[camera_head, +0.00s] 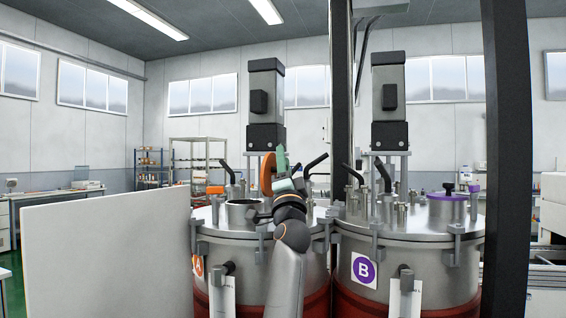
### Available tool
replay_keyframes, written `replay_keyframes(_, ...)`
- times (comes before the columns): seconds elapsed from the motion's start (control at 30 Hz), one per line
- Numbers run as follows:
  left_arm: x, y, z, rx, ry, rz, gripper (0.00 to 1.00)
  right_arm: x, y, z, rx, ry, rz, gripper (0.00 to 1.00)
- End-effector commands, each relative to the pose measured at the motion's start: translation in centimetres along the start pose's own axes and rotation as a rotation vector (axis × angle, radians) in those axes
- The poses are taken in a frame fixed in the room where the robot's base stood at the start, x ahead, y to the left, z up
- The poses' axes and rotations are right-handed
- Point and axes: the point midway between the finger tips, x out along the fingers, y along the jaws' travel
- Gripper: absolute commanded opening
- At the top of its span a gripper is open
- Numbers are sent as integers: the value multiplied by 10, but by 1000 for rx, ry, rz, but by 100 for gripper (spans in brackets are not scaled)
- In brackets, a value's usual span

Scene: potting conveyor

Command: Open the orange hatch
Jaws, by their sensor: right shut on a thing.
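The orange hatch (267,174) stands up on edge above tank A (224,252), its disc seen nearly side-on. The round opening (243,211) in the tank's lid shows beside it, uncovered. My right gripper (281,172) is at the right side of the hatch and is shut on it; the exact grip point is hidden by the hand. My right arm comes up from the bottom middle, in front of tank A. My left gripper is not in view.
Tank B (434,270), with a closed purple hatch (447,198), stands to the right. Dark posts (507,150) rise near the tanks. A pale panel (105,255) blocks the lower left. Pipes and a motor (265,95) rise from tank A's lid.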

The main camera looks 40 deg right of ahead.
Motion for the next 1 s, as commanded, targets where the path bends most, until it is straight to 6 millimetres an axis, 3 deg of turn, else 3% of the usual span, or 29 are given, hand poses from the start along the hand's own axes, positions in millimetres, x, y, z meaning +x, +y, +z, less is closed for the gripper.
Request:
replay_keyframes(0.03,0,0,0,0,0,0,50,0,0,1,0,-2,1,0)
replay_keyframes(0.07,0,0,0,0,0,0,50,0,0,1,0,-2,1,40)
replay_keyframes(0.3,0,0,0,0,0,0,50,0,0,0,0,-2,1,66)
replay_keyframes(0.57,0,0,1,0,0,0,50,-1,0,0,0,-1,0,66)
replay_keyframes(0.73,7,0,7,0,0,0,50,-16,2,2,1,-1,0,66)
replay_keyframes(1.0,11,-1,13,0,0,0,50,-49,-28,-11,4,1,-4,66)
